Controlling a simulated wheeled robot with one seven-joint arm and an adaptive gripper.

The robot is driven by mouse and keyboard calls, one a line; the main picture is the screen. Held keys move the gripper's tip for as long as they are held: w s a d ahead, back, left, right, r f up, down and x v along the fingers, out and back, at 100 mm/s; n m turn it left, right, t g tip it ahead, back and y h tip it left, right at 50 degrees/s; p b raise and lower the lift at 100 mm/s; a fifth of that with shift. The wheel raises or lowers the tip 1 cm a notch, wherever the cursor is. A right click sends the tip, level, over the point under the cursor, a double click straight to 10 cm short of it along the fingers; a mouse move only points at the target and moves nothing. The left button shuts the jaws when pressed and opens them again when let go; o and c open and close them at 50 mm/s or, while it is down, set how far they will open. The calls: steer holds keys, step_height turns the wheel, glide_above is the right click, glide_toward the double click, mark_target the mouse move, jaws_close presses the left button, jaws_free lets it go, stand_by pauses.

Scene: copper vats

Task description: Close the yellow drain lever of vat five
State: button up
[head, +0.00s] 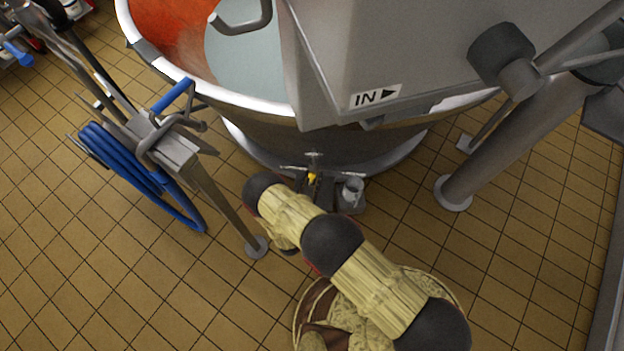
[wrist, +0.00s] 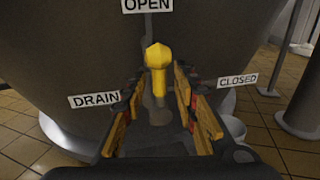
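The yellow drain lever (wrist: 157,68) stands upright in the wrist view, with its knob end towards the OPEN label (wrist: 147,5). My gripper (wrist: 158,82) is open, with one finger on each side of the lever and a gap visible beside it. I cannot tell how deep the lever sits between the fingers. In the head view only a small yellow spot of the lever (head: 312,177) shows by my gripper (head: 314,190), low at the copper vat (head: 345,148). My arm hides part of this area. No vat number is readable.
A DRAIN label (wrist: 95,100) is at left and a CLOSED label (wrist: 238,80) at right. A stand with a blue hose (head: 135,175) is left of my arm. A thick metal leg (head: 500,150) stands at right.

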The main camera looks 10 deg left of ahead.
steer(key=c, duration=0.3)
steer(key=c, duration=0.4)
jaws_close()
